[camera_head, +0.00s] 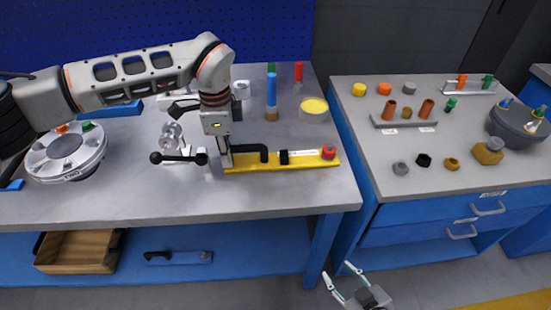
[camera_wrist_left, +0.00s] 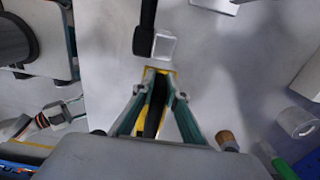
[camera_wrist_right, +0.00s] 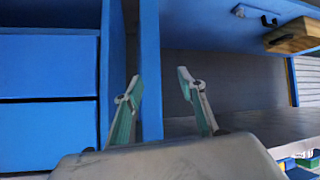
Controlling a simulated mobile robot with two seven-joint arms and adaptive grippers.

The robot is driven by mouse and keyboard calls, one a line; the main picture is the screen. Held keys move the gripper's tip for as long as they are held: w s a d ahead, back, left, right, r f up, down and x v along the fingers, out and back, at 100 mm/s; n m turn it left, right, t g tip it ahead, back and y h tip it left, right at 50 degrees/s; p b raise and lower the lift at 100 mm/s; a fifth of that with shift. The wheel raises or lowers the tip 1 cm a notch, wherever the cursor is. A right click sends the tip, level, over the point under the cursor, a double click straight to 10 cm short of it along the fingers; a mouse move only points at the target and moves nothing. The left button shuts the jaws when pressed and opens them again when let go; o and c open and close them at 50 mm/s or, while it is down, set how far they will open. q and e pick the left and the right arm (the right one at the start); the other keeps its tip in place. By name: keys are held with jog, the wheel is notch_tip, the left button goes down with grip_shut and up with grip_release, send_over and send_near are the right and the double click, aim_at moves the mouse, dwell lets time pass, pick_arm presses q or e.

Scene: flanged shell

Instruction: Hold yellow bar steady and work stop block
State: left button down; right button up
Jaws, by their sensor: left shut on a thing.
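The yellow bar (camera_head: 265,166) lies near the table's front edge, with a black handle (camera_head: 250,151), a black block (camera_head: 284,157) that looks like the stop block, a pale strip and a red knob (camera_head: 328,152). My left gripper (camera_head: 226,160) is at the bar's left end, pointing down. In the left wrist view its fingers (camera_wrist_left: 157,100) close around the black handle, with yellow bar (camera_wrist_left: 147,76) showing beside it. The stop block cannot be made out there. My right gripper (camera_head: 339,271) is open and empty, low in front of the table; its spread fingers (camera_wrist_right: 160,85) show in its wrist view.
A lever with black knobs (camera_head: 178,158) stands left of my left gripper. Behind the bar are a blue-handled tool (camera_head: 271,95) and a yellow-topped dish (camera_head: 314,106). A round fixture (camera_head: 66,153) is at left. A second bench (camera_head: 440,150) with small parts stands at right.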

aim_at(285, 153)
jog(key=shift+s+f, duration=0.15)
jog(key=shift+s, duration=0.05)
jog(key=shift+c, duration=0.3)
jog(key=w+a+r+n+g+y, duration=0.2)
jog(key=w+a+n+g+y, duration=0.15)
jog(key=a, duration=0.95)
jog(key=w+a+r+n+g+y, duration=0.2)
jog(key=a+r+n+g+y, duration=0.35)
jog(key=a+r, duration=0.8)
jog(key=s+r+n+g+h, duration=0.5)
jog(key=r+n, duration=0.3)
jog(key=n, duration=0.3)
jog(key=w+d+r+h, duration=0.1)
jog(key=w+d, duration=0.1)
jog(key=w, duration=0.1)
jog(key=w+d+r+n+t+h, duration=0.1)
jog(key=w+d+r, duration=0.1)
jog(key=w+d, duration=0.1)
jog(key=w+d+r+n+t+h, duration=0.1)
jog(key=w+d, duration=0.2)
jog(key=w, duration=0.2)
jog(key=shift+r, duration=0.35)
jog(key=w+d+r+m+t+y, duration=0.1)
jog(key=w+d+r+m, duration=0.85)
jog(key=w, duration=0.25)
jog(key=shift+n, duration=0.45)
jog(key=x, duration=1.1)
jog(key=shift+f, duration=0.25)
